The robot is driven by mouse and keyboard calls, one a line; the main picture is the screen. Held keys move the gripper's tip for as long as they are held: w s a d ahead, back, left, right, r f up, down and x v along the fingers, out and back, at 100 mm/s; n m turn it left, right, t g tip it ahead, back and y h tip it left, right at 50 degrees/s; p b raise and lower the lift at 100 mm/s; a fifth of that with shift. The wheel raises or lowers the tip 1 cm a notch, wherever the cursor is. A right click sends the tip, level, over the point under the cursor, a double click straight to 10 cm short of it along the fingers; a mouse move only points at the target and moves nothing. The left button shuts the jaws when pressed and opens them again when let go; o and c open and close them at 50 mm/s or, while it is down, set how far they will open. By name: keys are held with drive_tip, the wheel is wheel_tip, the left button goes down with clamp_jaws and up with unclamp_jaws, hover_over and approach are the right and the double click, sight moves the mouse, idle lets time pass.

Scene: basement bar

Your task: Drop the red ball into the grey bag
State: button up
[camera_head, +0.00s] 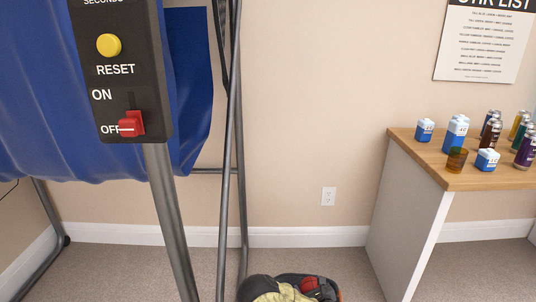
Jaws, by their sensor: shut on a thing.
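No other ball shows.
A black control panel (120,75) on a grey post (170,215) stands at the left, before a blue sheet (60,100) and metal poles (229,200). At the right, a wooden-topped counter (410,146) holds cartons, cans and an amber cup (456,160). Carpet (348,262) lies between.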

drive_tip(key=shift+f, duration=0.4)
drive_tip(key=o, duration=1.1)
drive_tip(key=shift+c, duration=0.2)
drive_tip(key=p+v, duration=0.6)
drive_tip(key=v, duration=1.1)
drive_tip(key=shift+s+p, duration=0.2)
drive_tip(key=shift+p, duration=0.15)
drive_tip(key=shift+w+d+r, duration=0.1)
drive_tip(key=shift+r, duration=0.05)
